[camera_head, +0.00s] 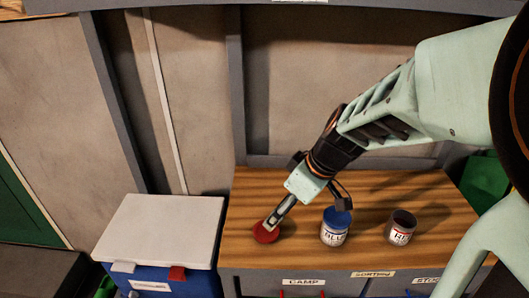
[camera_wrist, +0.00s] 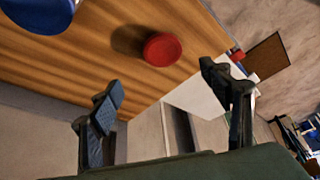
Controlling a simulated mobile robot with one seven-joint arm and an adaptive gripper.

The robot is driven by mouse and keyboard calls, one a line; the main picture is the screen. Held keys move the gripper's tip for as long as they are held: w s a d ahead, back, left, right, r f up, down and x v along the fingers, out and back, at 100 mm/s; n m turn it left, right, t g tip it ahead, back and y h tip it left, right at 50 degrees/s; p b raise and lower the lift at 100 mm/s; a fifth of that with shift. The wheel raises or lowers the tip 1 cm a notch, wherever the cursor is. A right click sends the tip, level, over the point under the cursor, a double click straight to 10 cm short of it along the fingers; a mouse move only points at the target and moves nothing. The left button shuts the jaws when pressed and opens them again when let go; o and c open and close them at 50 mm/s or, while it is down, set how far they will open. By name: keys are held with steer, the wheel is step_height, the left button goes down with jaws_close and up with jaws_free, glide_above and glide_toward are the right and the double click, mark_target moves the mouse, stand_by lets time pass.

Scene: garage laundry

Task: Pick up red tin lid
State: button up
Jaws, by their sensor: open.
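The red tin lid (camera_head: 264,233) lies flat on the wooden worktop (camera_head: 390,185), near its front left corner. In the wrist view the lid (camera_wrist: 162,49) is a small red disc on the wood, beyond the fingertips and roughly centred between them. My gripper (camera_head: 273,221) points down at the lid and overlaps its edge in the head view. The wrist view shows my gripper's fingers (camera_wrist: 166,92) spread apart with nothing between them. Whether a finger touches the lid cannot be told.
A blue-lidded tin (camera_head: 334,236) stands right of the lid; its blue top (camera_wrist: 38,12) shows in the wrist view. A tin with a red label (camera_head: 400,235), without a lid, stands farther right. A white-topped blue cooler (camera_head: 160,230) adjoins the worktop's left side.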

glide_above(267, 230)
steer(key=s+d, duration=0.1)
steer(key=d, duration=0.1)
step_height(267, 230, down, 5)
steer(key=shift+s+r, duration=0.1)
steer(key=x, duration=0.4)
steer(key=shift+s, duration=0.2)
steer(key=shift+x, duration=0.85)
steer(key=shift+d, duration=0.1)
steer(key=c, duration=0.9)
